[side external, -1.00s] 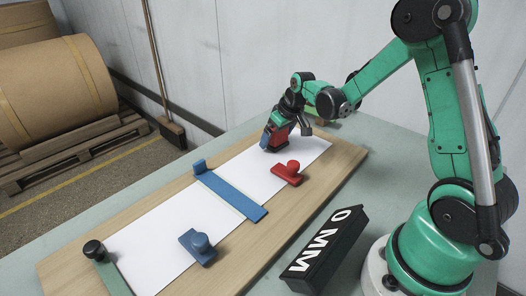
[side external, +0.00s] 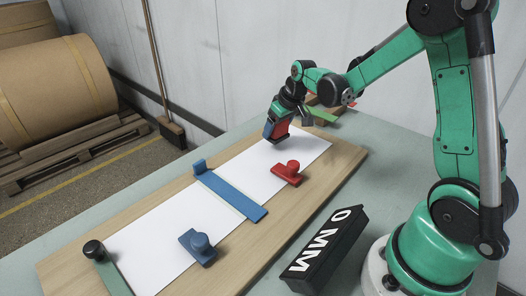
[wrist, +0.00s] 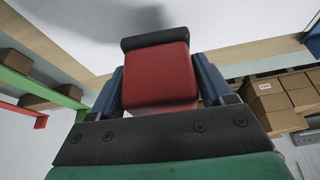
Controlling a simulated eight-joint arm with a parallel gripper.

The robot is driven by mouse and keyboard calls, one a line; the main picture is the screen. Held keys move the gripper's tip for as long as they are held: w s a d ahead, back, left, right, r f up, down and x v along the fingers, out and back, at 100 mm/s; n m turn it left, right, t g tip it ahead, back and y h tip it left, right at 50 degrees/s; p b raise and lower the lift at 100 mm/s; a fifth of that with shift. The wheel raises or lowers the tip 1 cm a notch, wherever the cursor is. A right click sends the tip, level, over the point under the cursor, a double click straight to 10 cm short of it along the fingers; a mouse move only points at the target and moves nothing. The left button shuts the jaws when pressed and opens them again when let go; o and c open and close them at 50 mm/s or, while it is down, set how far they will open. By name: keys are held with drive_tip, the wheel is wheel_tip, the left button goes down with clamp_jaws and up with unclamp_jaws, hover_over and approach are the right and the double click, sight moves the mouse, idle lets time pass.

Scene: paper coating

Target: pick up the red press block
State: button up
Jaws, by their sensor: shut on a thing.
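The red press block (side external: 281,129), a red block with a dark pad at its end, is between the two blue fingers of my gripper (side external: 275,131). The wrist view shows it close up (wrist: 160,75), with a blue finger on each side. My gripper is shut on it. The block is tilted and held over the far end of the white paper (side external: 240,170). A soft shadow falls on the paper beyond it in the wrist view. The pad seems just clear of the paper, but the gap is hard to judge.
A red knobbed piece (side external: 287,173) sits at the paper's near edge. A blue bar (side external: 230,194) crosses the paper, and a blue knobbed piece (side external: 198,246) lies to its left. A black labelled block (side external: 325,245) lies beside the wooden board (side external: 325,172). A green bar with a black knob (side external: 95,250) is at the left end.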

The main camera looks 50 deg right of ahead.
wheel_tip(320, 180, up, 18)
drive_tip(key=shift+f, duration=0.15)
